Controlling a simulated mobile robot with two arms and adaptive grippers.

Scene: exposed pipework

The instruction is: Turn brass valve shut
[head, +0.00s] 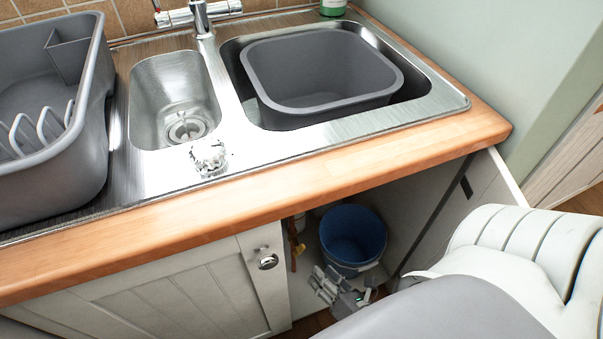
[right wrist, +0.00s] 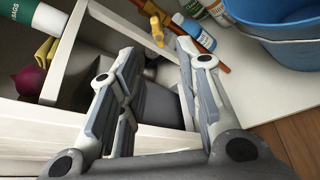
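A copper pipe (right wrist: 220,65) with a yellow brass-coloured valve piece (right wrist: 157,30) shows at the top of the right wrist view. In the head view the valve (head: 301,249) is small, inside the open cupboard under the sink, left of the bucket. My right gripper (head: 328,285) is low in the cupboard opening, below the valve in the picture. In the right wrist view its two fingers (right wrist: 155,58) are spread with nothing gripped between them. The valve appears beyond the fingertips, apart from them. My left gripper is not in view.
A blue bucket (head: 353,238) stands right of the valve; it also shows in the wrist view (right wrist: 285,32). A blue bottle (right wrist: 194,31) lies close to the pipe. The white cupboard door (head: 180,290) and worktop edge (head: 260,209) bound the opening.

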